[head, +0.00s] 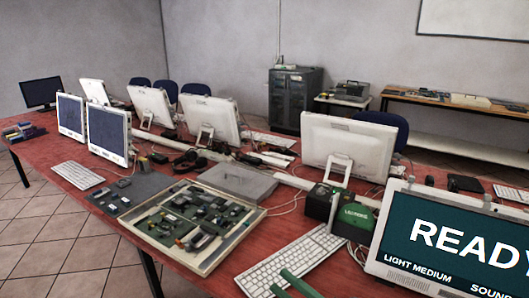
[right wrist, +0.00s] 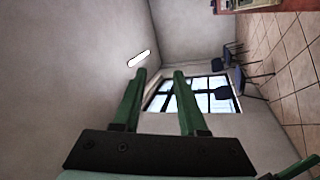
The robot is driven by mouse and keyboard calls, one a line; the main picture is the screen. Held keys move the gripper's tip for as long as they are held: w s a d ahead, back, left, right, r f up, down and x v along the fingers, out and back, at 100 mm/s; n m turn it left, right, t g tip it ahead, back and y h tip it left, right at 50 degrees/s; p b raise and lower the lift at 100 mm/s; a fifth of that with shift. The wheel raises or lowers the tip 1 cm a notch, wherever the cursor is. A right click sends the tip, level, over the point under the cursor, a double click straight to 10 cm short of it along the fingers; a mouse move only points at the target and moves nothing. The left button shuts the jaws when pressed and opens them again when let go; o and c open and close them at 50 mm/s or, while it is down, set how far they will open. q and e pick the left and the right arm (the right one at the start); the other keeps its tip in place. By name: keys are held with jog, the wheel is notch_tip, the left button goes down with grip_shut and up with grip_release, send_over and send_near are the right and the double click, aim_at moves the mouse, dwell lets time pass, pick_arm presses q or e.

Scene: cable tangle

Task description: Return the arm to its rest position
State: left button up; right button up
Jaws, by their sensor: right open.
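My right gripper (head: 289,283) shows at the bottom edge of the head view as two green fingers beside the white keyboard. In the right wrist view its fingers (right wrist: 159,76) stand apart with nothing between them. They point towards a bare wall and a window, away from the table. The rest of my right arm is out of the head view. My left gripper does not show in the head view. A green bar (right wrist: 296,169) cuts into the lower right corner of the right wrist view; I cannot tell what it belongs to.
A long red table (head: 52,218) carries white monitors (head: 340,143), a keyboard (head: 291,262), a framed tray of parts (head: 235,238), a green and black box (head: 354,216) and loose cables. A large screen (head: 455,240) stands at right. Chairs (right wrist: 250,68) stand by the window.

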jog(key=s+d+f+m+g+h, duration=0.1)
jog(key=s+d+f+m+h, duration=0.3)
jog(key=s+f+m+h, duration=0.1)
jog(key=s+d+f+m+g+h, duration=0.1)
jog(key=s+d+f+m+h, duration=0.3)
jog(key=s+f+m, duration=0.3)
jog(key=s+d+f+m+g+h, duration=0.1)
jog(key=s+d+f+m+h, duration=0.3)
jog(key=f+m, duration=0.6)
notch_tip(320, 180, down, 4)
jog(key=s+h, duration=0.1)
jog(key=s, duration=0.1)
jog(key=shift+s+m+g+h+p, duration=0.3)
jog(key=shift+s+h+p, duration=0.05)
jog(key=shift+h+p, duration=0.05)
jog(key=shift+d+r, duration=0.1)
jog(key=shift+c, duration=0.4)
